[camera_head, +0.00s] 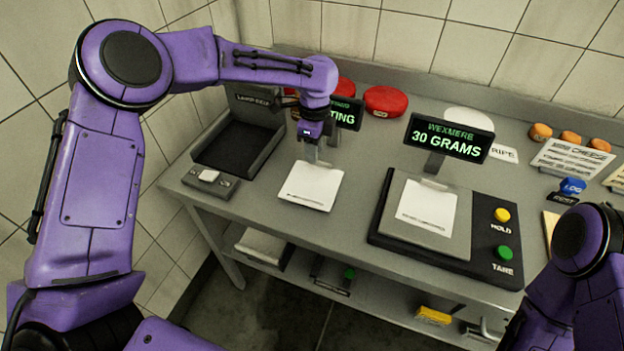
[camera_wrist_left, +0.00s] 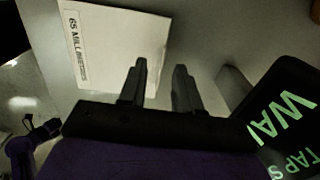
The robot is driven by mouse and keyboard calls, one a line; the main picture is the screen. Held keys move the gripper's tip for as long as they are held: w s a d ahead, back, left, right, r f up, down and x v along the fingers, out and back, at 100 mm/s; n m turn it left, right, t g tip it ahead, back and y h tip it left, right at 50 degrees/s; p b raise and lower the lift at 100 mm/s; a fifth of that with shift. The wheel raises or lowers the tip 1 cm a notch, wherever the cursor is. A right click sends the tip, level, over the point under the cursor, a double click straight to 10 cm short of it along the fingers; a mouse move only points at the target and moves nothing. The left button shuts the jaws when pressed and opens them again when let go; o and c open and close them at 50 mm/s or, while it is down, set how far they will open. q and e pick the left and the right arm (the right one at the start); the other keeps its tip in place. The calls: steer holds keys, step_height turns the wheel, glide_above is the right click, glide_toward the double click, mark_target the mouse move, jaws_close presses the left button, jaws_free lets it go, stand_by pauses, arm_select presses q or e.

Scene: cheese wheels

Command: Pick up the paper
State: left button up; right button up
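A white paper sheet (camera_head: 311,186) lies flat on the steel table, near its front edge. In the left wrist view the same paper (camera_wrist_left: 120,45) shows print along one edge, partly reading "65 MILL". My left gripper (camera_head: 313,155) is over the far edge of this paper, pointing down. In the wrist view its two fingers (camera_wrist_left: 160,82) stand apart with nothing between them. I cannot tell whether the fingertips touch the paper. A second white sheet (camera_head: 427,208) lies on the scale. My right arm shows at the right, but its gripper is out of view.
The scale (camera_head: 378,220) has a "30 GRAMS" display (camera_head: 449,138) and two buttons. A smaller green-lettered display (camera_head: 345,113) stands close behind my left gripper. A dark tray (camera_head: 232,148) is at left; red cheese wheels (camera_head: 385,101) are at the back.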

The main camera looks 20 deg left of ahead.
arm_select(q)
steer(key=f, duration=0.3)
steer(key=shift+w, duration=0.3)
steer(key=shift+s+r, duration=0.15)
steer(key=shift+s, duration=0.1)
steer(key=shift+c, duration=0.7)
steer(key=shift+w+d, duration=0.1)
jaws_close()
